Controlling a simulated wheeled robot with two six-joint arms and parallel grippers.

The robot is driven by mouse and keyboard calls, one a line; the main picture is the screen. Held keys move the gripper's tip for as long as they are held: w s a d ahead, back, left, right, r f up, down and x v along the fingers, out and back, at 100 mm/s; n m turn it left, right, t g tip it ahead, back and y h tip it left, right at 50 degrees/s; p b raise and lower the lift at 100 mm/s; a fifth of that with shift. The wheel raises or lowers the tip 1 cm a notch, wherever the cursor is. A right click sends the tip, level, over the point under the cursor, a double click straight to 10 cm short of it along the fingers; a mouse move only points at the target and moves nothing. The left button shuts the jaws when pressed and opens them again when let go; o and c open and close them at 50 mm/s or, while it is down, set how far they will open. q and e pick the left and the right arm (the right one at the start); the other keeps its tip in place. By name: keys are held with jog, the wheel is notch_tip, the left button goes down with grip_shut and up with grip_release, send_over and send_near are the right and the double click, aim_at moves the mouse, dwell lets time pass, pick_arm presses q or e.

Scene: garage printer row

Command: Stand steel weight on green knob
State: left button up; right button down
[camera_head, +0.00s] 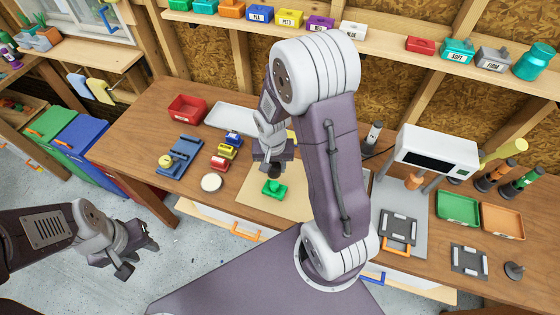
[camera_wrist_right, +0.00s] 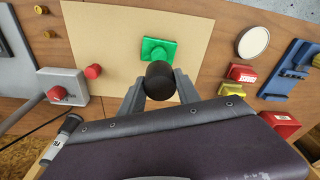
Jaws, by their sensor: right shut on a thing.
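The green knob (camera_head: 274,188) sits on a tan mat on the workbench, and it also shows in the right wrist view (camera_wrist_right: 157,49). My right gripper (camera_head: 272,166) is shut on a dark, rounded weight (camera_wrist_right: 161,82), which I take to be the steel weight. The gripper hides part of the weight in the head view. My left gripper (camera_head: 138,258) is empty, with its fingers apart, off the bench's front edge at the left.
A white disc (camera_head: 211,182), small red and yellow blocks and a blue stand (camera_head: 180,155) lie left of the mat (camera_head: 288,207). A white-topped machine (camera_head: 437,150) and green and orange trays stand at the right. Bare mat surrounds much of the knob.

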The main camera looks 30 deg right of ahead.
aim_at(274, 175)
jog(key=shift+d, duration=0.1)
jog(key=shift+w+a+f, duration=0.1)
jog(key=shift+a+f, duration=0.1)
jog(key=shift+f, duration=0.15)
jog(key=shift+f+b, duration=0.3)
jog(key=shift+b, duration=0.25)
notch_tip(274, 175, down, 4)
jog(key=b, duration=0.3)
jog(key=shift+d+r, duration=0.1)
jog(key=shift+r, duration=0.05)
jog(key=shift+f+b, duration=0.45)
jog(key=shift+b, duration=0.05)
jog(key=shift+f+b, duration=0.55)
dwell(0.4)
jog(key=c, duration=0.8)
grip_release()
